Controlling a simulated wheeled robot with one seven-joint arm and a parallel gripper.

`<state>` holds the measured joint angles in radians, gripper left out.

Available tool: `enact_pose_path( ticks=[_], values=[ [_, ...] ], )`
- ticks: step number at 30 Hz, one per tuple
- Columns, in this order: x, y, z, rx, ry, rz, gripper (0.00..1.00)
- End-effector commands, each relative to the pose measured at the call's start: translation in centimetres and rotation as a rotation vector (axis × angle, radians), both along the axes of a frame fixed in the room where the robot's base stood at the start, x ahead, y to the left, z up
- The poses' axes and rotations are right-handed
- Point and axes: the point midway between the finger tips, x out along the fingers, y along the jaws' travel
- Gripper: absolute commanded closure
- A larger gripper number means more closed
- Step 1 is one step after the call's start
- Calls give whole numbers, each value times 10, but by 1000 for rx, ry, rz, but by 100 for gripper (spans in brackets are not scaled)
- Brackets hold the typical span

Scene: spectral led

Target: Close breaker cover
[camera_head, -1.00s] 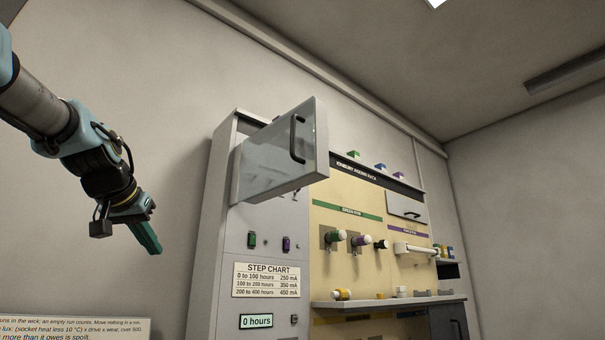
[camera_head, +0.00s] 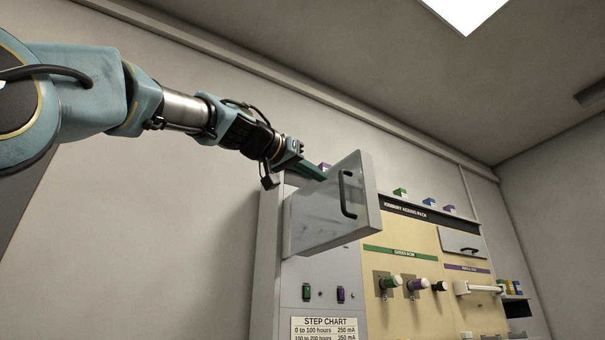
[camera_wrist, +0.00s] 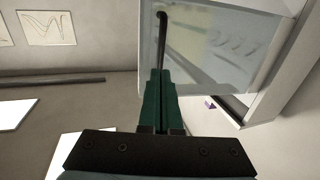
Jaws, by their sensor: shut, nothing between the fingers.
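The breaker cover (camera_head: 318,215) is a clear panel in a light grey frame with a black bar handle (camera_head: 347,194). It stands swung open, out from the upper left of the grey cabinet. My gripper (camera_head: 324,179) is shut and empty, its green fingers at the cover's upper left part in the head view. In the wrist view the shut fingers (camera_wrist: 160,76) point at the cover panel (camera_wrist: 215,50), and the dark handle (camera_wrist: 162,35) shows just beyond the tips. I cannot tell whether the fingertips touch the cover.
Below the cover are a green switch (camera_head: 306,292), a purple switch (camera_head: 340,295) and a step chart (camera_head: 324,328). To the right, the cream rack panel (camera_head: 400,235) carries protruding knob-like parts and a smaller closed cover (camera_head: 460,243). The wall left of the cabinet is bare.

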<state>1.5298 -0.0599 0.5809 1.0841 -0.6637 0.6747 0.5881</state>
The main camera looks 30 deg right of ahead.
Motion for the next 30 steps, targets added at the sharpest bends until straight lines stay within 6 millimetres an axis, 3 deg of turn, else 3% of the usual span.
enact_pose_path(
  ticks=[3,10,30],
  values=[
    [5,-25,3,4,1,0,100],
    [12,-54,1,2,0,0,100],
    [11,-62,-1,0,0,-6,100]
  ],
)
